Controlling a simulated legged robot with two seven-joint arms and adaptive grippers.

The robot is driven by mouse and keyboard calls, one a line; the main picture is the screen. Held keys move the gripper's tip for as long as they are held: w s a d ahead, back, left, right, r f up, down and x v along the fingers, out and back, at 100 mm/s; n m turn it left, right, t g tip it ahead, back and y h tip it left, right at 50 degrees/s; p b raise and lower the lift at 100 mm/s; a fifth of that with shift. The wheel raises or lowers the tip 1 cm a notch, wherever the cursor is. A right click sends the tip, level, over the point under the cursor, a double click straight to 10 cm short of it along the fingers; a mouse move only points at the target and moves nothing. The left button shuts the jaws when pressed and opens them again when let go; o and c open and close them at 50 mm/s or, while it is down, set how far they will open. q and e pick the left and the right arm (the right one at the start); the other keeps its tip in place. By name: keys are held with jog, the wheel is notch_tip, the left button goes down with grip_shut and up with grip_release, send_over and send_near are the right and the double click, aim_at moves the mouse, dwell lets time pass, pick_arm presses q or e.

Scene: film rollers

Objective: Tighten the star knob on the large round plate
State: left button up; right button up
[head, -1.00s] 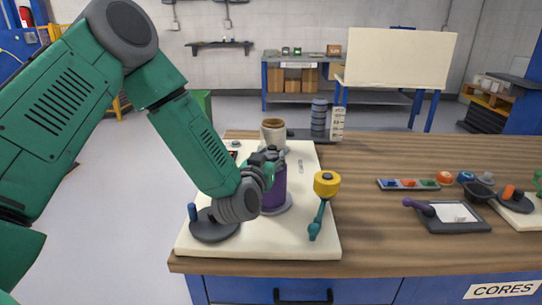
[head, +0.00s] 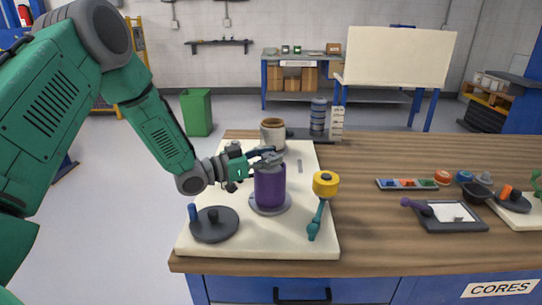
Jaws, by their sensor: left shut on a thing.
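A purple cylinder (head: 270,187) stands upright on a round grey plate (head: 284,207) on the pale board (head: 250,245). My left gripper (head: 266,159) reaches in from the left at the cylinder's top. It is shut on a grey piece there, mostly hidden by the fingers, so I cannot tell if it is a star knob. A dark round disc (head: 224,228) lies at the board's front left, with a blue peg (head: 193,212) at its rim and a small dark knob (head: 213,213) at its middle. My right gripper is not in view.
A beige cup (head: 273,133) and a stacked grey column (head: 318,115) are behind. A dark tray (head: 452,222) and a colored strip (head: 407,184) lie right. Bare wood lies between (head: 365,220).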

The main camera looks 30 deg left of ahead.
pick_arm(q)
jog(key=m+g+h, duration=0.3)
jog(key=shift+a+f+h, duration=0.1)
jog(key=shift+f+h, duration=0.05)
jog(key=shift+h, duration=0.15)
jog(key=shift+m+g+h, duration=0.8)
jog(key=shift+m+g, duration=0.1)
jog(key=m+g+h+b, duration=0.1)
jog(key=m+g, duration=0.1)
jog(key=m+g+h+b, duration=0.1)
jog(key=g+h, duration=0.1)
jog(key=g, duration=0.1)
jog(key=shift+m+g, duration=0.3)
jog(key=shift+m, duration=0.1)
jog(key=shift+m+g+h+b, duration=0.3)
jog(key=shift+m+g+b, duration=0.4)
jog(key=shift+g, duration=0.3)
jog(key=shift+r, duration=0.2)
jog(key=o, duration=1)
jog(key=shift+o, duration=1)
